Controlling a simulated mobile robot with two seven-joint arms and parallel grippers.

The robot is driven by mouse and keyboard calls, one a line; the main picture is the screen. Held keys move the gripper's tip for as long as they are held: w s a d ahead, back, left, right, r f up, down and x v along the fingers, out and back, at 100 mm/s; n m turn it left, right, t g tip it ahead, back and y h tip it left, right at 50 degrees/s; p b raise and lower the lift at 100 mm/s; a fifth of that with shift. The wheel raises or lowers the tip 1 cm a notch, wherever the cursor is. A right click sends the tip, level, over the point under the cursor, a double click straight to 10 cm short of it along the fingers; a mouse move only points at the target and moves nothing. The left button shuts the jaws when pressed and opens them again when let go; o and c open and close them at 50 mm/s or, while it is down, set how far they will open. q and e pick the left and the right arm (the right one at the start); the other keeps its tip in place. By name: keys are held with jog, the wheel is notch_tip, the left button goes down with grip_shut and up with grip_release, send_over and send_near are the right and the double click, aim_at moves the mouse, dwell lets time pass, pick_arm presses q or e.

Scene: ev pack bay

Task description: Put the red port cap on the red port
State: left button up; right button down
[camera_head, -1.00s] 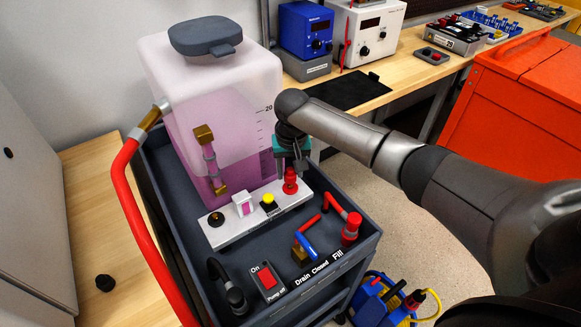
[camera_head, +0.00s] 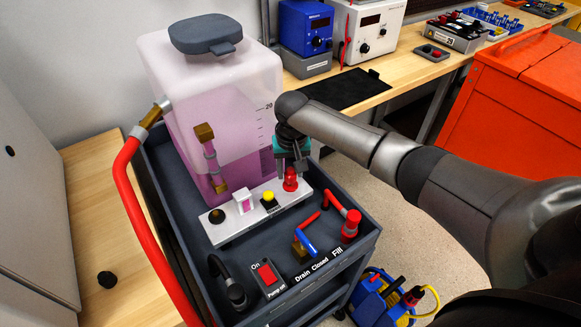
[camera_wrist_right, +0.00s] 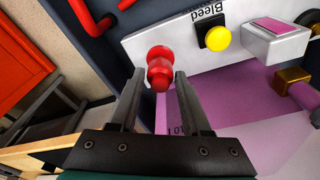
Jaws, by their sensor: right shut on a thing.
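My right gripper (camera_head: 290,170) reaches down over the right end of the white panel (camera_head: 236,225) on the grey cart. It is shut on the red port cap (camera_wrist_right: 160,76), which sits between its fingertips in the wrist view. The red port (camera_wrist_right: 158,52) shows just beyond the cap, in line with it, on the panel next to the word "Bleed". Cap and port look touching, but I cannot tell whether the cap is fully seated. In the head view they merge into one red shape (camera_head: 290,182). My left gripper is not in view.
The panel also carries a yellow button (camera_head: 268,196). A pink-filled tank (camera_head: 215,90) stands close behind the gripper. Red and blue valve handles (camera_head: 306,243) and a pump switch (camera_head: 266,274) are at the cart's front. A red hose (camera_head: 130,200) runs along the left.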

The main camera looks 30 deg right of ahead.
jog(key=shift+f, duration=0.25)
dwell(0.4)
jog(key=shift+f, duration=0.25)
jog(key=shift+f, duration=0.45)
dwell(0.6)
jog(key=shift+c, duration=1.4)
grip_release()
